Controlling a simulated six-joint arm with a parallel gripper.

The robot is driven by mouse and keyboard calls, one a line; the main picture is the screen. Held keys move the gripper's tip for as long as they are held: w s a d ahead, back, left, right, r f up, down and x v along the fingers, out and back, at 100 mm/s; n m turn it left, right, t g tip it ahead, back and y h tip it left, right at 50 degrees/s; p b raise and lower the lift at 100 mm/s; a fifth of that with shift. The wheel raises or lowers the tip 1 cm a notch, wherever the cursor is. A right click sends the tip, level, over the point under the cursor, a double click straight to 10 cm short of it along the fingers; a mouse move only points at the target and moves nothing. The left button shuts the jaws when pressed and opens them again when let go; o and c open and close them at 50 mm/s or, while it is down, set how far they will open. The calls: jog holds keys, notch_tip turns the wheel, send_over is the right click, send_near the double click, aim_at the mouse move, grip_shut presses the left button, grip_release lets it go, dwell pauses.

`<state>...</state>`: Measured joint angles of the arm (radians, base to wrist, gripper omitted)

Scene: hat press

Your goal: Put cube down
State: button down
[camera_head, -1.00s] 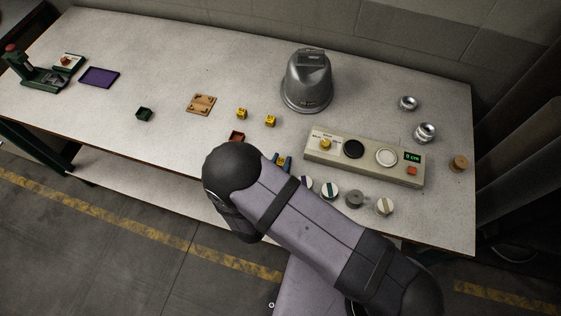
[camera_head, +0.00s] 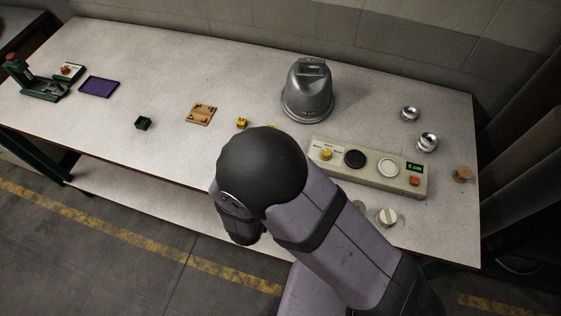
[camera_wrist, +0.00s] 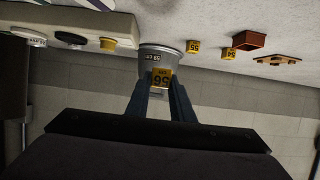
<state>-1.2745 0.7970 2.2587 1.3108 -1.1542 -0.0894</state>
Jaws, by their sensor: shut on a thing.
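My gripper (camera_wrist: 161,82) is shut on a yellow cube (camera_wrist: 162,75), which has a dark number that looks like 56. The wrist view is upside down. The held cube appears in front of the grey dome-shaped block (camera_wrist: 160,50) and is clear of the table there. The grey dome (camera_head: 308,92) also stands at the back of the table in the head view. There, my arm hides the gripper and the held cube. Two other yellow cubes stand on the table, one marked 55 (camera_wrist: 193,46) and one marked 54 (camera_wrist: 229,53).
A wooden plate (camera_head: 201,114), a dark green box (camera_head: 143,123) and a purple tray (camera_head: 99,86) lie left. A reddish box (camera_wrist: 250,40) shows in the wrist view. The table (camera_head: 170,85) is bare between the left items and the dome.

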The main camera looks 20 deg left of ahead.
jog(key=shift+r, duration=0.35)
